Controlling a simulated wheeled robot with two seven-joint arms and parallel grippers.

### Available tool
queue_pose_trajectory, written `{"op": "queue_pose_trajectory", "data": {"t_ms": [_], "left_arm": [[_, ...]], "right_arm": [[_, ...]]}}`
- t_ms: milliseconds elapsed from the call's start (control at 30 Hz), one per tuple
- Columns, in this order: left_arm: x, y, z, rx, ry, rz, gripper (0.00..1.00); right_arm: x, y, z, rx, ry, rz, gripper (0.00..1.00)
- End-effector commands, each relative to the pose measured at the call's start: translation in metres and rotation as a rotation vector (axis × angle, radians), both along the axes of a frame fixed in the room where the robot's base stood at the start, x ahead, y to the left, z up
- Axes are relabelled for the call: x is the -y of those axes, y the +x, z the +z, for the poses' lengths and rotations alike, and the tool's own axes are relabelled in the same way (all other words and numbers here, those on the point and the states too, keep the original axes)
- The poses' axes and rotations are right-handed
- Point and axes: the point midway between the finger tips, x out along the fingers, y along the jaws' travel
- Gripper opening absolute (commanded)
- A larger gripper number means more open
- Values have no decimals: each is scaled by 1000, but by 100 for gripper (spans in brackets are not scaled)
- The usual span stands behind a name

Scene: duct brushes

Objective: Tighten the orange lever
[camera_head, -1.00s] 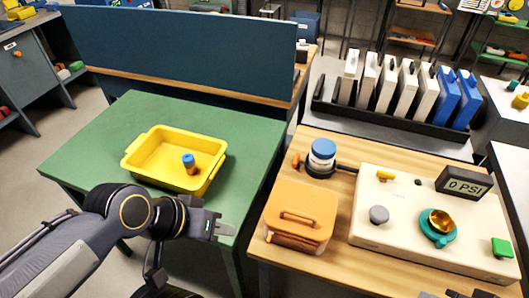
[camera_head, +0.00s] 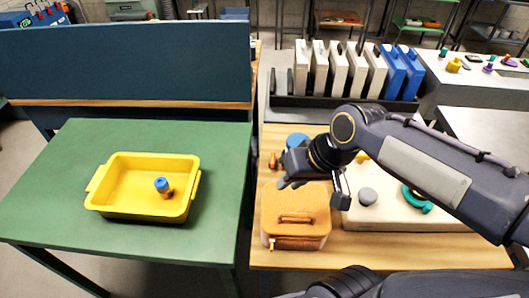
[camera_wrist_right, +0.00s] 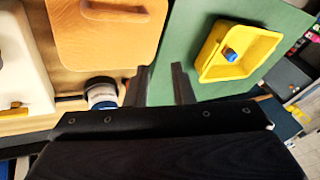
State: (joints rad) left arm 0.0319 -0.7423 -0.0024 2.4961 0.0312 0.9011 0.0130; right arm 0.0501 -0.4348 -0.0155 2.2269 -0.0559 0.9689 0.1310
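The orange lever (camera_head: 273,161) stands upright at the left edge of the wooden table, beside the blue-lidded jar (camera_head: 298,141). My right gripper (camera_head: 284,184) reaches in from the right, just in front of the lever and jar, above the back of the orange case (camera_head: 296,206). It partly covers the jar. In the right wrist view its two fingers (camera_wrist_right: 161,86) are apart with nothing between them. The jar (camera_wrist_right: 103,93) shows left of the fingers there. My left gripper is not in view.
A cream panel (camera_head: 385,214) with a grey knob (camera_head: 368,196) and teal valve (camera_head: 415,199) lies under my right arm. A yellow bin (camera_head: 132,206) holding a blue-capped part (camera_head: 162,185) sits on the green table (camera_head: 75,150). Upright white and blue cases (camera_head: 340,72) stand behind.

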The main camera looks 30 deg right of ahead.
Motion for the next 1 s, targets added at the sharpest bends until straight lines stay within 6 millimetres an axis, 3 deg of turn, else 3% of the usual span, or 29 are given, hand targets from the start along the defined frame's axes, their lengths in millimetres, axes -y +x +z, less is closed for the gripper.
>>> {"op": "queue_pose_trajectory", "data": {"t_ms": [33,233,400,500,700,1000], "left_arm": [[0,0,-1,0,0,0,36],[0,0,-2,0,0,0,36],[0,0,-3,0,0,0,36],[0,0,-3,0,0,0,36],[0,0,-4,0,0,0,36],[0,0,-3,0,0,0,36]], "right_arm": [[10,23,0,-46,-10,-20,22],[45,108,-13,-204,-67,-124,22],[69,173,-47,-317,-130,-211,22],[78,200,-69,-365,-162,-253,22],[86,227,-96,-414,-202,-299,22],[88,230,-134,-426,-208,-305,22]]}}
